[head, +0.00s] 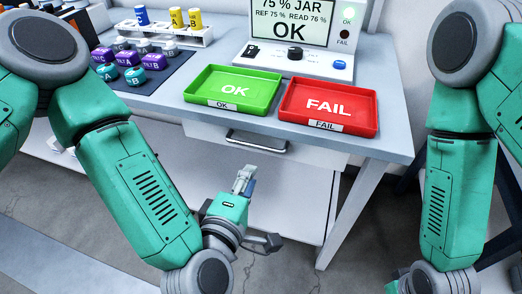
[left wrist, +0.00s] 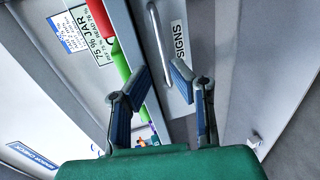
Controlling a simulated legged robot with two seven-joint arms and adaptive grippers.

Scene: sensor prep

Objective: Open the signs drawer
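The signs drawer (head: 310,151) is under the tabletop, below the green and red trays, and looks shut. Its bar handle (head: 257,144) runs along the front. In the left wrist view the handle (left wrist: 160,45) lies beside a white label reading SIGNS (left wrist: 180,45). My left gripper (head: 258,212) is below and in front of the drawer, its fingers spread and empty. In the left wrist view its fingertips (left wrist: 160,75) are either side of the handle's lower end in the picture; I cannot tell whether they touch it. My right arm shows at the right, but its gripper is out of view.
A green OK tray (head: 235,88) and a red FAIL tray (head: 327,105) sit at the table's (head: 395,143) front edge. Behind them stands a display unit (head: 297,62). Several coloured jars stand on a dark mat (head: 160,77) at the left. The floor before the drawer is clear.

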